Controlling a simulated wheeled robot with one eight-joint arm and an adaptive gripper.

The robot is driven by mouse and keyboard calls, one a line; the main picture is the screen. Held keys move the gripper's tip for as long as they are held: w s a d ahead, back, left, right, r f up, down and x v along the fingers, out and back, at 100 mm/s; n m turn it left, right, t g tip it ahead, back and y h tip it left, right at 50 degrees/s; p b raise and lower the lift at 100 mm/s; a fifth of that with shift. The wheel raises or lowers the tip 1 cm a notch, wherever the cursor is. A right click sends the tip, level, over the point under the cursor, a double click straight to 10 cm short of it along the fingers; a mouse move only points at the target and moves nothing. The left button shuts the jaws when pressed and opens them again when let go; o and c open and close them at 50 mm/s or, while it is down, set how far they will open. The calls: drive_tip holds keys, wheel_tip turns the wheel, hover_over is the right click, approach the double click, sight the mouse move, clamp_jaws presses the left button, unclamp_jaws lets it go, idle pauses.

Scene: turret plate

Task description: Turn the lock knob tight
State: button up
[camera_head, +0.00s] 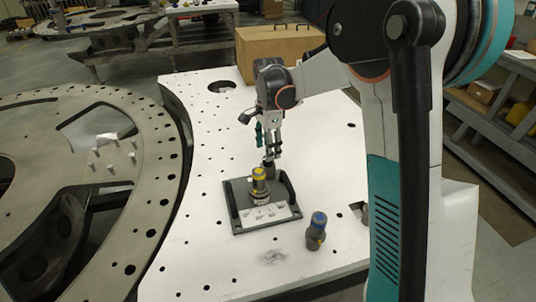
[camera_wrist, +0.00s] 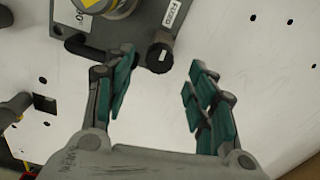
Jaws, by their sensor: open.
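A dark fixture with a grey base plate (camera_head: 240,222) sits on the white table, with a yellow-topped round part (camera_head: 260,174) at its middle. A short black knob with a pale mark on its end (camera_wrist: 160,57) sticks out at the fixture's edge in the wrist view, beside a white label. I take it for the lock knob. My gripper (camera_wrist: 164,63) is open, with its teal-padded fingers on either side of the knob and visible gaps to both. In the head view my gripper (camera_head: 270,148) hangs just behind the yellow-topped part; the knob is hard to make out there.
A blue-topped dark cylinder (camera_head: 317,231) stands right of the fixture's front. The fixture has black handles on both sides. A large grey ring plate (camera_head: 150,200) lies left of the white table (camera_head: 205,130). A cardboard box (camera_head: 280,45) stands behind. The table front is mostly clear.

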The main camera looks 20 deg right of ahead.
wheel_tip(320, 180, up, 8)
drive_tip(key=shift+f, duration=0.15)
drive_tip(key=shift+s, duration=0.15)
